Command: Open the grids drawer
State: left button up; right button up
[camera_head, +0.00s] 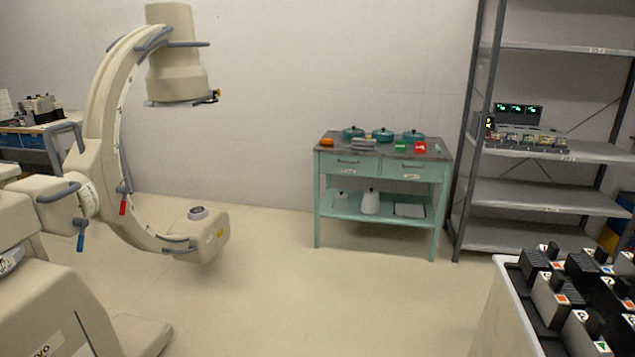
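A green cart (437,190) with a grey top stands against the back wall, right of centre. It has two drawers side by side under the top, a left drawer (338,164) and a right drawer (408,164). Both look shut, each with a dark handle and a small white label. The labels are too small to read, so I cannot tell which is the grids drawer. Neither of my grippers is in view.
A beige C-arm machine (107,113) fills the left. A grey metal shelf unit (512,198) stands right of the cart. A white-edged table (500,300) with several dark blocks is at the lower right. The middle floor (330,290) is clear up to the cart.

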aim_at(331, 164)
jog(key=i+u, duration=0.1)
jog(key=i, duration=1.65)
jog(key=i+z, duration=0.15)
jog(key=i, duration=0.4)
jog(key=i+j+z, duration=0.2)
jog(key=i, duration=0.4)
jog(key=i+j+z, duration=0.15)
jog(key=i, duration=0.4)
